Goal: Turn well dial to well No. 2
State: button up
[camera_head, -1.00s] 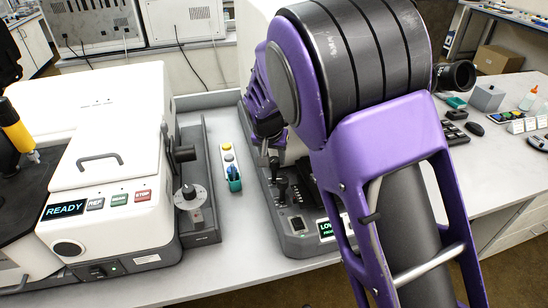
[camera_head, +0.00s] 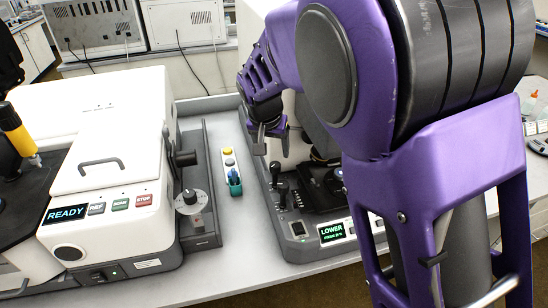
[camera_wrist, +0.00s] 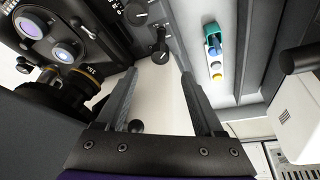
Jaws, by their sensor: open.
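A black round knob (camera_wrist: 136,13) with white marks around it shows at the top of the wrist view. A second black lever-like knob (camera_wrist: 160,48) stands just below it. I cannot read a well number or tell for sure which one is the well dial. In the head view, two black levers (camera_head: 279,180) rise from the left side of the microscope base (camera_head: 300,228). My gripper (camera_head: 272,148) hangs above and behind them. In the wrist view my gripper (camera_wrist: 158,72) is open and empty, with its fingers apart below the knobs.
Microscope objectives (camera_wrist: 85,75) are close left of my gripper.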

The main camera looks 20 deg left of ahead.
jog(key=v, duration=1)
